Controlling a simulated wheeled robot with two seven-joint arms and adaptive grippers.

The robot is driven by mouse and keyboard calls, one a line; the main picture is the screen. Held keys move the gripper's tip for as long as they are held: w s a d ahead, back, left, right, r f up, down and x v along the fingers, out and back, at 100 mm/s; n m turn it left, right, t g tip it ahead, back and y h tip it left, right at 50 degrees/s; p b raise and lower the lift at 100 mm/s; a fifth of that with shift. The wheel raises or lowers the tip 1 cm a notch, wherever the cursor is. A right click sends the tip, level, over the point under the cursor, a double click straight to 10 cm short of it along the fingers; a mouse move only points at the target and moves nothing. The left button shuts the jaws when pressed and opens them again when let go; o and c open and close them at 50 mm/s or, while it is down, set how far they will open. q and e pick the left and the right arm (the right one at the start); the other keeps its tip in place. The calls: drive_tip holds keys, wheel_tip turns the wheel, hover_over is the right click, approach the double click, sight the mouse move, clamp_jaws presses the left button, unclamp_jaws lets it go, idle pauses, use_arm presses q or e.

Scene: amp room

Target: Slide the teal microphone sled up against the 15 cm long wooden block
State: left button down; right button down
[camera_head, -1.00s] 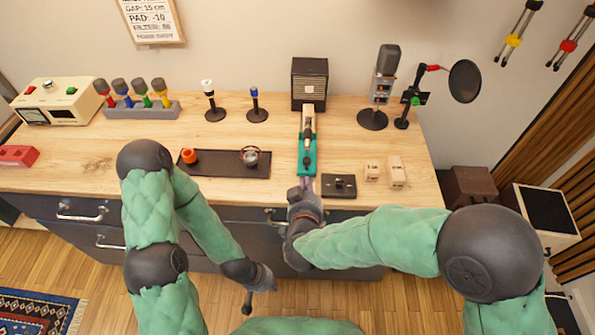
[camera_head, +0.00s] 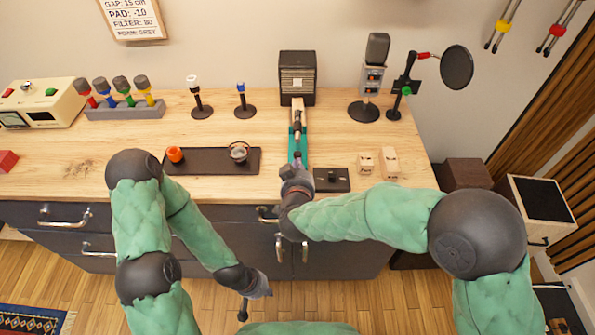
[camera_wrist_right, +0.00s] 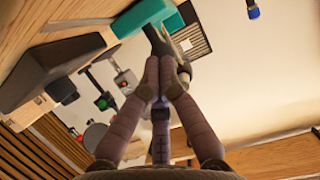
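The teal microphone sled (camera_head: 291,148) lies on the bench with a microphone (camera_head: 297,128) along its top. In the head view it points at the dark speaker box. A pale wooden block (camera_head: 298,103) lies beyond it, in front of the box; I cannot tell whether they touch. The sled also shows in the right wrist view (camera_wrist_right: 146,17). My right gripper (camera_head: 297,162) is at the sled's near end and hides part of it. Its fingers (camera_wrist_right: 162,86) are together; no grip on the sled is visible. My left gripper (camera_head: 256,298) hangs low before the drawers, apart from everything.
The speaker box (camera_head: 297,78) stands at the back. A black switch box (camera_head: 331,180) and two small wooden blocks (camera_head: 366,163) (camera_head: 389,163) are to the right. A dark tray (camera_head: 210,160) is left of the sled. Microphone stands (camera_head: 200,104) (camera_head: 364,110) stand farther back.

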drive_tip(key=shift+w, duration=0.3)
idle(0.4)
drive_tip(key=shift+w, duration=0.4)
drive_tip(key=shift+w+r, duration=0.1)
drive_tip(key=shift+r, duration=0.15)
idle(0.3)
drive_tip(key=shift+s+r+p, duration=0.15)
drive_tip(key=shift+s+p, duration=0.3)
drive_tip(key=shift+p, duration=0.15)
drive_tip(key=shift+f+p+v, duration=0.2)
drive_tip(key=shift+p+v, duration=0.65)
drive_tip(key=shift+v, duration=0.65)
drive_tip(key=shift+f+p+v, duration=0.2)
drive_tip(key=shift+p+v, duration=0.6)
drive_tip(key=shift+v, duration=0.7)
drive_tip(key=shift+s+f, duration=0.1)
drive_tip(key=shift+s, duration=0.1)
